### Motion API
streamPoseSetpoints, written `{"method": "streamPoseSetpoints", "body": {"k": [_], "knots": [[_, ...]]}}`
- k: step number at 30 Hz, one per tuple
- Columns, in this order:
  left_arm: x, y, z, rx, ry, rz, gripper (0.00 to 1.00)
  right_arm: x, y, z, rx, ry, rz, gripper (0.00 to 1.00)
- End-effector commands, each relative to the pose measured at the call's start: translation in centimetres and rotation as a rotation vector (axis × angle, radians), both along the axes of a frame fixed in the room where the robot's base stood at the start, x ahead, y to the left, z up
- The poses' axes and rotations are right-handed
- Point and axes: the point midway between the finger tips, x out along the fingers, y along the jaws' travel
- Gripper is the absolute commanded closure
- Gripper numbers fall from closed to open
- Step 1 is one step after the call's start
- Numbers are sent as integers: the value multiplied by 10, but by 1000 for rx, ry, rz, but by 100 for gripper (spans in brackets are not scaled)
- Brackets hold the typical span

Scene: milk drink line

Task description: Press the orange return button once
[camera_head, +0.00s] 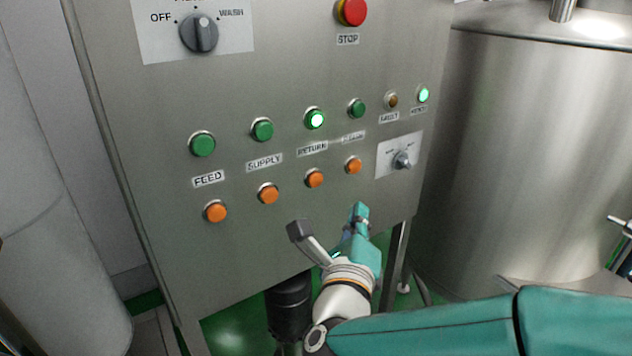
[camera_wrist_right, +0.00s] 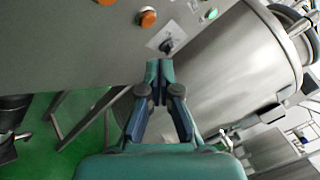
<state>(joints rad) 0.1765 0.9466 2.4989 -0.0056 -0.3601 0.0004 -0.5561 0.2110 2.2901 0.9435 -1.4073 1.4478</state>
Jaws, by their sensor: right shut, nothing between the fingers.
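The orange return button (camera_head: 314,178) is on the steel panel, third from the left in the orange row, below the RETURN label (camera_head: 312,148) and a lit green button (camera_head: 315,119). My right gripper (camera_head: 358,212) is shut and empty, below and to the right of the return button in the head view. In the right wrist view its closed fingertips (camera_wrist_right: 159,68) point toward the panel, below the selector knob (camera_wrist_right: 166,46). An orange button cut by that view's top edge (camera_wrist_right: 106,2) appears to be the return one. My left gripper is not in view.
Neighbouring orange buttons (camera_head: 268,193) (camera_head: 353,165) flank the return button. The small selector knob (camera_head: 402,160) sits right of the row. A red stop button (camera_head: 352,11) is above. A steel tank (camera_head: 540,150) stands right of the panel. The lower panel is bare.

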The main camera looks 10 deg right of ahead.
Motion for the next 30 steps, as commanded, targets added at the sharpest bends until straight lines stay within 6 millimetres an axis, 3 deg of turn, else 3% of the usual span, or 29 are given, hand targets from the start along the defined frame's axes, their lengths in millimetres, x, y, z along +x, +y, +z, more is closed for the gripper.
{"method": "streamPoseSetpoints", "body": {"k": [8,19,30], "knots": [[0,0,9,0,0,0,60,12,4,2,-2,2,-2,100],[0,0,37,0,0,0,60,56,19,3,-3,3,-2,100],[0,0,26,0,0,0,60,82,29,-1,-1,1,-2,100]]}}
